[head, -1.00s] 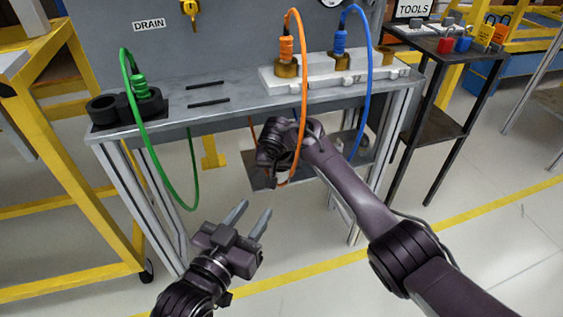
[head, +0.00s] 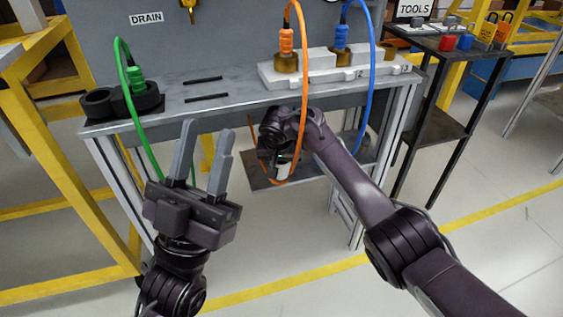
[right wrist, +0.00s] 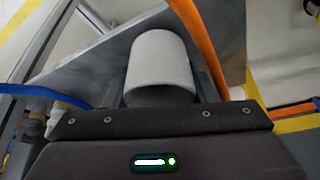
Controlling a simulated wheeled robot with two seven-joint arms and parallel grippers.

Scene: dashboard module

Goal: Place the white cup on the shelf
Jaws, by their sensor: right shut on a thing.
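The white cup (right wrist: 158,62) shows in the right wrist view between the fingers of my right gripper (right wrist: 165,85), which is shut on it. In the head view a small part of the white cup (head: 283,168) shows below my right gripper (head: 277,165), behind the orange hose. The shelf (head: 315,173) is the grey lower board under the workbench; the cup is in front of or over it, and I cannot tell whether they touch. My left gripper (head: 205,155) is open and empty, fingers pointing up, in front of the bench's left part.
An orange hose (head: 304,100) hangs in a loop close by my right gripper. A blue hose (head: 371,90) hangs to the right and a green hose (head: 130,120) to the left. The bench top (head: 215,93) is above the shelf. A black tool stand (head: 440,125) is at right.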

